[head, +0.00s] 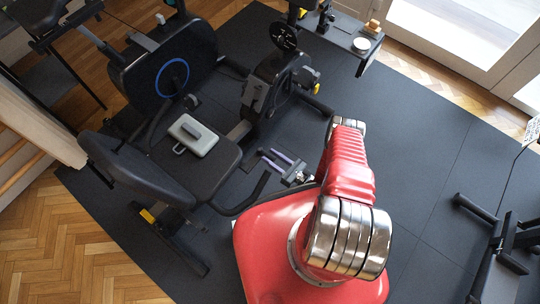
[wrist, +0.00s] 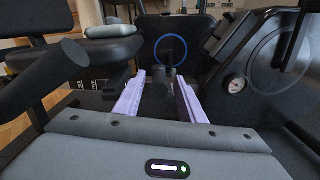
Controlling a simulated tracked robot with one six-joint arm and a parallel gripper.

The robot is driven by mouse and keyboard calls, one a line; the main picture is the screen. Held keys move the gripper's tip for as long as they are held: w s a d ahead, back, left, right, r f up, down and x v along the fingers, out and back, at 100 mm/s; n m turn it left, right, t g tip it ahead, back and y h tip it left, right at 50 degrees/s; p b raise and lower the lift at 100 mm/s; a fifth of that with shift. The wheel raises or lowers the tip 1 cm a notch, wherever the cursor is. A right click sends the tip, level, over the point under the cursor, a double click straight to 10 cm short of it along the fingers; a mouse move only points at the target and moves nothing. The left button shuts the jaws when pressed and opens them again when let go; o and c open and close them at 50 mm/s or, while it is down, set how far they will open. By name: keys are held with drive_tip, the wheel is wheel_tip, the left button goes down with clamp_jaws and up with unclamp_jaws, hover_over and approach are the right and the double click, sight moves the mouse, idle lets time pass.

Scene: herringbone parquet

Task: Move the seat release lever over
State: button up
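A black recumbent exercise bike has a seat (head: 212,172) with a backrest (head: 135,168). My gripper (head: 268,156) is low beside the seat's right side, its two lilac fingers pointing toward the bike. In the wrist view my gripper (wrist: 160,88) is open, with a wide gap between the fingers. A dark, short cylindrical part (wrist: 157,86) shows between and beyond the fingers; it may be the seat release lever, but I cannot tell for sure. No contact with it is visible. In the head view I cannot make out the lever.
A grey case (head: 193,137) lies on the seat. A curved side handle (head: 245,200) runs near my gripper; its dark grip (wrist: 42,78) fills the wrist view's left. A black flywheel housing (wrist: 255,75) with a gauge stands at right.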

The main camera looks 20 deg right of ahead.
drive_tip(key=shift+a, duration=0.1)
drive_tip(key=c, duration=0.9)
clamp_jaws()
drive_tip(key=shift+w+d, duration=0.1)
drive_tip(key=shift+d, duration=0.15)
drive_tip(key=shift+a, duration=0.15)
